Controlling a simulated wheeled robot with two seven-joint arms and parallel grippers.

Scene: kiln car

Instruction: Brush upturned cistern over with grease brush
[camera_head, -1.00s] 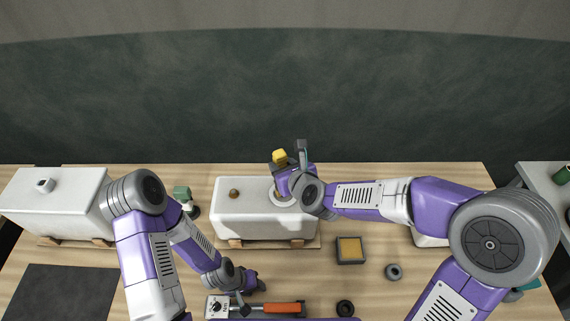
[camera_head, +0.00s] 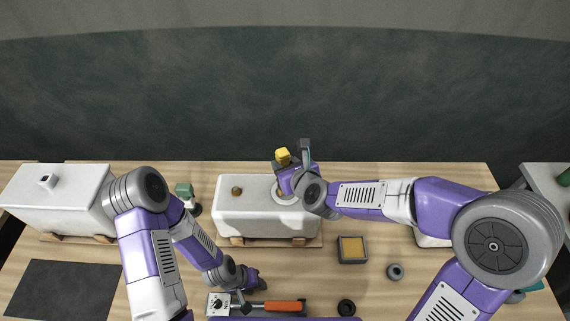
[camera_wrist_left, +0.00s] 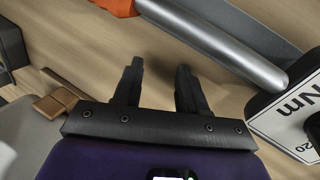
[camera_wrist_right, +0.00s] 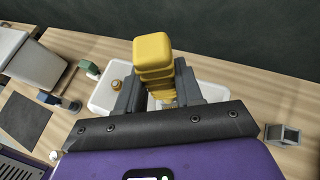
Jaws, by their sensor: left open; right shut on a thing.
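The upturned cistern (camera_head: 262,222) is a white box on wooden strips at mid-table, with a brown knob and a pale ring on its top. My right gripper (camera_head: 290,172) is over the ring at its right end, shut on the yellow handle of the grease brush (camera_head: 282,156). The right wrist view shows the yellow handle (camera_wrist_right: 153,55) between the fingers. The bristles are hidden, so I cannot tell whether they touch the cistern. My left gripper (camera_head: 262,285) is open and empty low over the table; its spread fingers show in the left wrist view (camera_wrist_left: 159,80).
A torque wrench with an orange handle (camera_head: 285,306) lies just below my left gripper. A square tin with yellow contents (camera_head: 352,248) and a grey ring (camera_head: 395,272) lie right of the cistern. Another white cistern (camera_head: 55,205) stands left, above a dark mat (camera_head: 62,290).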

